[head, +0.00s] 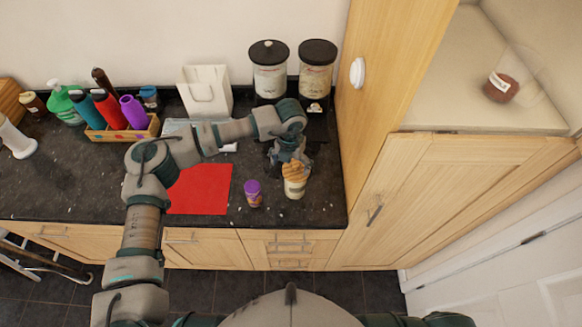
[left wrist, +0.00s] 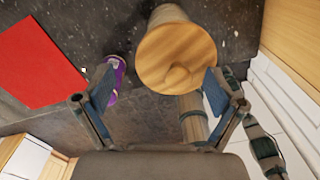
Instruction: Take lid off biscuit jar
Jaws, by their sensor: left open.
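The biscuit jar (head: 294,190) is a small pale jar near the front right of the dark counter. Its round wooden lid (head: 295,171) with a knob sits on top. In the left wrist view the lid (left wrist: 175,50) faces the camera and hides most of the jar. My left gripper (head: 289,160) is over the far side of the jar, close to the lid. Its fingers (left wrist: 155,93) are spread and hold nothing; the lid shows beyond them, nearer the right-hand finger. I cannot tell whether that finger touches it. My right gripper is not in view.
A small purple-capped jar (head: 253,193) stands just left of the biscuit jar. A red mat (head: 203,189) lies further left. Two black-lidded canisters (head: 269,72) (head: 317,70) stand behind, and a wooden cabinet (head: 385,110) closes off the right. A bottle crate (head: 125,132) is at left.

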